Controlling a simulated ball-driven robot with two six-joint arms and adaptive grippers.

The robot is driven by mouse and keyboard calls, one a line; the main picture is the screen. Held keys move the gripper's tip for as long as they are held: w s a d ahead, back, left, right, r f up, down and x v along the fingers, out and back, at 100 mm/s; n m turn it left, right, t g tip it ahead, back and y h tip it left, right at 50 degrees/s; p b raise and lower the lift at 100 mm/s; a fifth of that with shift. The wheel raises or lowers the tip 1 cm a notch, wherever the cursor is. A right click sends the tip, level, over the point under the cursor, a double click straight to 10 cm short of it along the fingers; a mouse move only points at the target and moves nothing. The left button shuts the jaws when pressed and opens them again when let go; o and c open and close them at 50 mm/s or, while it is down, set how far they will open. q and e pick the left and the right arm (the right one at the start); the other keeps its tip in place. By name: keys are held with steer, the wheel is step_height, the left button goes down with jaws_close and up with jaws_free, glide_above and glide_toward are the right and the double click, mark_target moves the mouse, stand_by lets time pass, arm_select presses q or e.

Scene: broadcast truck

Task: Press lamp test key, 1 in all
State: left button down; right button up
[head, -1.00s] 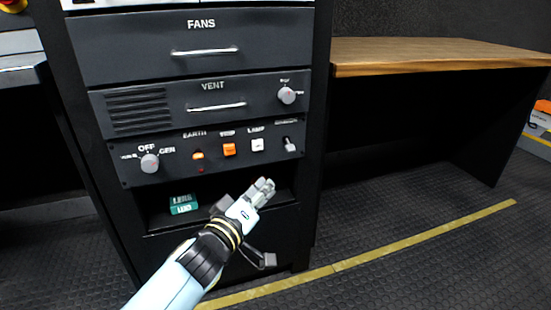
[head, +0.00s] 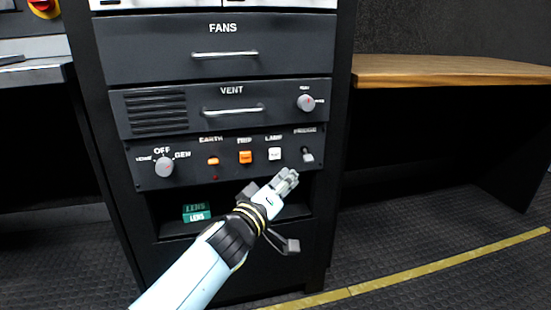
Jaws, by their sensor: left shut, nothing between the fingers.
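The lamp test key is the white square key (head: 275,154) under the label LAMP on the dark control panel (head: 190,179) of the rack. My left gripper (head: 288,177) is shut and empty. Its fingertips are just below and slightly right of the white key in the picture; I cannot tell the gap in depth. The key's face is fully visible. My right gripper is not in view.
On the same panel are a rotary knob (head: 164,167), an orange EARTH switch (head: 213,161), an orange key (head: 245,157) and a toggle switch (head: 307,154). Green LENS boxes (head: 196,213) lie in the open shelf below. A wooden bench (head: 450,70) stands at right.

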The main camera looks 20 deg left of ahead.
mark_target(275, 154)
arm_select(q)
steer(key=shift+w+a+b, duration=0.2)
steer(key=shift+w+a, duration=0.4)
steer(key=shift+w, duration=0.25)
steer(key=shift+w+a+b, duration=0.15)
steer(key=shift+w+a, duration=0.4)
steer(key=shift+w, duration=0.35)
steer(key=shift+w+a+b, duration=0.2)
steer(key=shift+w+a, duration=0.4)
steer(key=shift+w, duration=0.25)
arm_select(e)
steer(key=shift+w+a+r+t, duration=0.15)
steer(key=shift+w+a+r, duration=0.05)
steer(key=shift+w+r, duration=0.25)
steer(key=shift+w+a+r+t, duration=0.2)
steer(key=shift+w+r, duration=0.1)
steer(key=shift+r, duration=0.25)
arm_select(q)
steer(key=shift+w, duration=0.1)
steer(key=shift+w+a, duration=0.2)
steer(key=shift+a, duration=0.05)
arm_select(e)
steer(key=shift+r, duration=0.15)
